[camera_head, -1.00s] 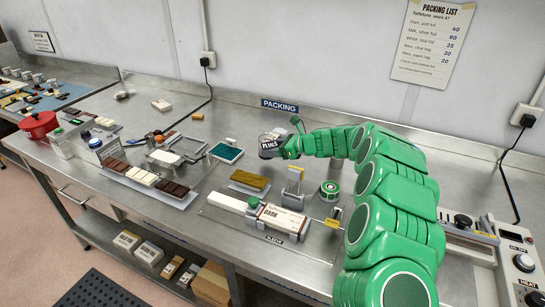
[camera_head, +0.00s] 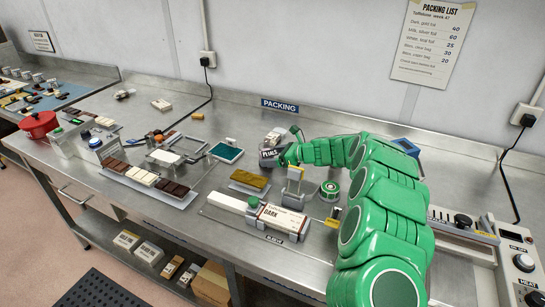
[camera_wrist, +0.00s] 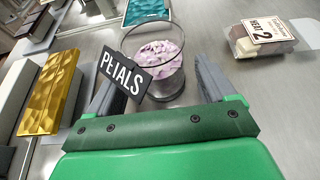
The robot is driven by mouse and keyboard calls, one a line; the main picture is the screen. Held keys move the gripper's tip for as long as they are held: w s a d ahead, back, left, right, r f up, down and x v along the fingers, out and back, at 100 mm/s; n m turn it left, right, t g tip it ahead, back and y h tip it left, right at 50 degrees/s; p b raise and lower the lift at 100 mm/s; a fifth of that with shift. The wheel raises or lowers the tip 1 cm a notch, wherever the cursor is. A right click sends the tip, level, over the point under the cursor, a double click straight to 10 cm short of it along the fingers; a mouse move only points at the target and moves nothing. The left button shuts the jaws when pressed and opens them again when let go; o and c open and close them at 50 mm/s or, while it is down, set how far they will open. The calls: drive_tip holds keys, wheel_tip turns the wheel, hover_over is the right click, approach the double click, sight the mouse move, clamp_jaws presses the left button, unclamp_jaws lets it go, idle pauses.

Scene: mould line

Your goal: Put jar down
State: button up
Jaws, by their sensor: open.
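The jar (camera_wrist: 160,75) is clear glass with pale pink petals inside and a dark tag (camera_wrist: 126,73) reading PETALS. In the wrist view it stands on the steel bench between the two fingers of my gripper (camera_wrist: 155,95). The fingers are open, one on each side of the jar's lower part; whether either touches it I cannot tell. In the head view my gripper (camera_head: 284,156) is low at the back of the bench, by the PETALS tag (camera_head: 269,153). The jar's body is mostly hidden there.
A gold bar block (camera_head: 250,181) lies in front of the jar. A green tape roll (camera_head: 330,190) and the boxed DARK bar (camera_head: 280,218) are nearer.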

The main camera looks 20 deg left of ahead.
drive_tip(key=shift+d+r, duration=0.1)
drive_tip(key=shift+r, duration=0.1)
drive_tip(key=shift+d+r, duration=0.15)
drive_tip(key=shift+d, duration=0.2)
drive_tip(key=v, duration=1.1)
